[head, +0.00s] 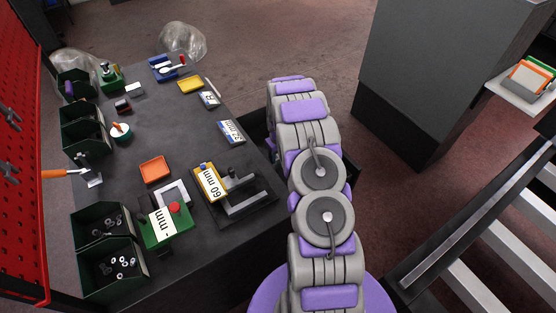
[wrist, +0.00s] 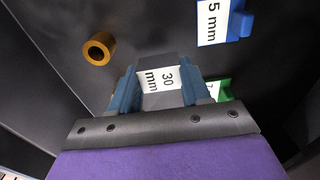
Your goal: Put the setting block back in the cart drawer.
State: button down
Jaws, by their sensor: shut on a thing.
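A dark grey setting block (wrist: 161,100) with a white "30 mm" label is in the wrist view. The blue jaws of my gripper (wrist: 160,86) are shut on its two sides. Below it is a dark surface, which looks like the inside of the cart drawer (wrist: 75,35). I cannot tell whether the block touches it. In the head view my arm hides the gripper and the held block. A dark edge, possibly of the drawer, shows beside my arm (head: 351,172).
In the wrist view a brass ring (wrist: 99,48) lies left, a blue "5 mm" block (wrist: 240,24) right, and a green piece (wrist: 220,90) close by the right jaw. In the head view a yellow "60 mm" block (head: 208,180) and green gauge (head: 168,228) stand on the dark cart top (head: 190,125).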

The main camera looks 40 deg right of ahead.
notch_tip(320, 180, down, 2)
jog(key=shift+d+f, duration=0.15)
jog(key=shift+f, duration=0.05)
jog(key=shift+d, duration=0.25)
jog(key=c, duration=0.8)
grip_release()
jog(key=shift+c, duration=0.2)
jog(key=o, duration=0.3)
jog(key=shift+a+r, duration=0.1)
jog(key=shift+a, duration=0.1)
jog(key=shift+o, duration=0.2)
jog(key=shift+r, duration=0.1)
